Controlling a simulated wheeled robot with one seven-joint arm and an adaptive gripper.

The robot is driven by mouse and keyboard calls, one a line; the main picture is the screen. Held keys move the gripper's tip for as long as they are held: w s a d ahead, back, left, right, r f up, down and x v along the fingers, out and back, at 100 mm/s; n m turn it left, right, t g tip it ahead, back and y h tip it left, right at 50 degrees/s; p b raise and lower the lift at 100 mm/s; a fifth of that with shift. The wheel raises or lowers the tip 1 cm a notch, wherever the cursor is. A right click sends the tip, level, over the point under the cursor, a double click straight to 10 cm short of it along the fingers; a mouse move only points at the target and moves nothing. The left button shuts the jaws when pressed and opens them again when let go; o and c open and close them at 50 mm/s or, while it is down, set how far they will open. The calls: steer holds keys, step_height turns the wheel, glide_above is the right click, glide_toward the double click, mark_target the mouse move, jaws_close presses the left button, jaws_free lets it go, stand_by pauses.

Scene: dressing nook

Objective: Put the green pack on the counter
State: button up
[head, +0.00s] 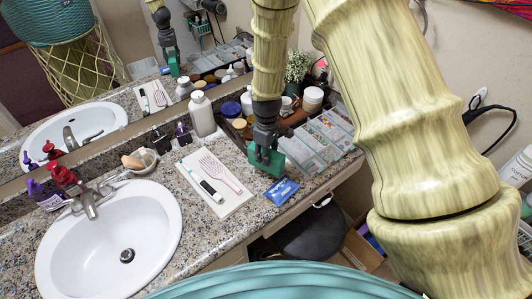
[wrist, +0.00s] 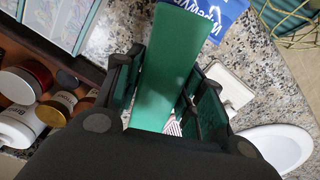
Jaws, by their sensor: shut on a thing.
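The green pack (wrist: 165,75) is a plain, long block between the two fingers of my gripper (head: 265,160), which is shut on it. In the wrist view it sticks out past the fingertips, toward the blue packet. In the head view little of it can be told apart from the fingers. My gripper points down over the speckled granite counter (head: 232,232), between the white tray and the clear cases. I cannot tell whether the pack touches the counter.
A blue packet (head: 281,191) lies near the counter's front edge. Left of my gripper is a white tray (head: 233,207) with a toothbrush and comb. Clear cases (head: 300,153) and jars stand right and behind. The sink (head: 75,250) is left; a mirror is behind.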

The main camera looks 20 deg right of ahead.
steer(key=shift+s+f, duration=0.1)
steer(key=shift+f, duration=0.35)
steer(key=shift+f, duration=0.25)
steer(key=o, duration=1.2)
steer(key=shift+r+b, duration=1.85)
steer(key=shift+r, duration=4.4)
